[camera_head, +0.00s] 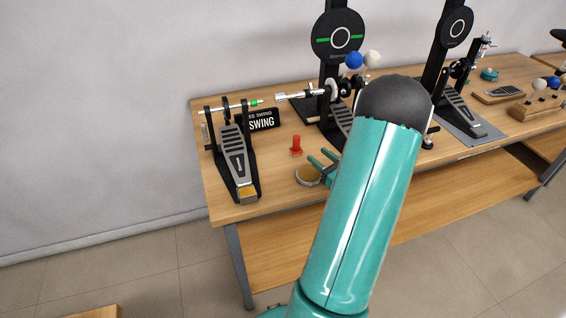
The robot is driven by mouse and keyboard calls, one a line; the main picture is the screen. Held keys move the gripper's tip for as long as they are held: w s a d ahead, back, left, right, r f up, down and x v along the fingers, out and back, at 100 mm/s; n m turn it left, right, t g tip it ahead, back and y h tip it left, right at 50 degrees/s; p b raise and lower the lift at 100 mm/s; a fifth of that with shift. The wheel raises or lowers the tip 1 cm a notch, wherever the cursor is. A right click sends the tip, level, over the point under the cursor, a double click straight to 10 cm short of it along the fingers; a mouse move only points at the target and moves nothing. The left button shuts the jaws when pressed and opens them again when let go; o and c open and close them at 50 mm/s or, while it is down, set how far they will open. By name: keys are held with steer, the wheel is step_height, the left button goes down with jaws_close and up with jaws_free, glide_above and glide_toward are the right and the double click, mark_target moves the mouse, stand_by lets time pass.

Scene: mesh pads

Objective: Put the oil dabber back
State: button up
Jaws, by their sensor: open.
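A small red upright piece with a wider foot (296,146) stands on the wooden table, left of my gripper; it may be the oil dabber, but it is too small to tell. My gripper (320,160) shows as two teal fingers, open and apart, pointing left toward the red piece with nothing visible between them. A round shallow tin with a tan top (307,176) sits on the table just below the fingers, near the front edge. My arm hides the table behind and right of the gripper.
A left pedal (238,165) stands beside a black "SWING" sign (262,120). A middle pedal (340,119) rises behind my arm, with blue and white balls above. Another pedal (461,112), a teal round item (489,74) and a wooden ball rack (538,103) are at right.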

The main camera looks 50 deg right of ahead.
steer(key=w+a+r+n+g+y, duration=0.25)
steer(key=a+n+y, duration=0.2)
steer(key=a, duration=0.45)
steer(key=w+a+r+n+g+y, duration=0.2)
steer(key=w+a+r+n+y, duration=0.3)
steer(key=a, duration=0.4)
steer(key=w+a+r+n+g+y, duration=0.2)
steer(key=w+a+n+y, duration=0.1)
steer(key=a+n, duration=0.55)
steer(key=s+a+r+n+g+h, duration=0.1)
steer(key=s+a+n+g, duration=0.25)
steer(key=a, duration=0.45)
steer(key=s+a+r+n+g+h, duration=0.1)
steer(key=s+a+r+n+g, duration=0.15)
steer(key=a+n+g, duration=0.4)
steer(key=s+a+r+n+t+h, duration=0.4)
steer(key=s+a+r+n+h, duration=0.1)
steer(key=n, duration=0.5)
steer(key=shift+s+n+h, duration=0.3)
steer(key=shift+s+h, duration=0.45)
steer(key=shift+s, duration=0.15)
steer(key=shift+t, duration=0.25)
